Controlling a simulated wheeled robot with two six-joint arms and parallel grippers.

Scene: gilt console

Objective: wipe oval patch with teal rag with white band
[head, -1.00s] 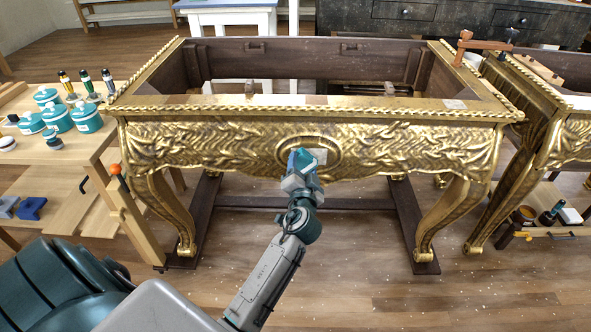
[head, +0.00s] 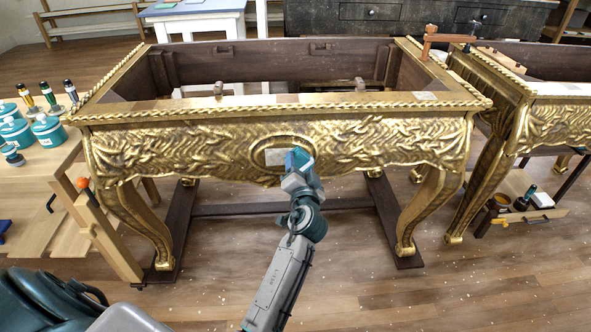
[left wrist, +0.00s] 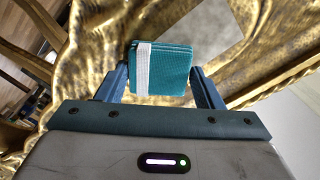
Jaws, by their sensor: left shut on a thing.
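The teal rag with a white band (left wrist: 172,70) is a folded pad between the fingers of my left gripper (left wrist: 160,88) in the left wrist view. In the head view my left gripper (head: 298,160) is in front of the right part of the oval patch (head: 273,157). The patch is pale and sits inside a raised gilt oval at the middle of the console's front. The gripper hides its right part. I cannot tell whether the rag touches the surface.
The gilt console (head: 400,140) has an open top and curved legs. A wooden bench (head: 35,178) with teal jars (head: 48,130) stands at left. Another gilt piece (head: 497,95) stands close at right. A low shelf with small bottles (head: 523,200) is at lower right.

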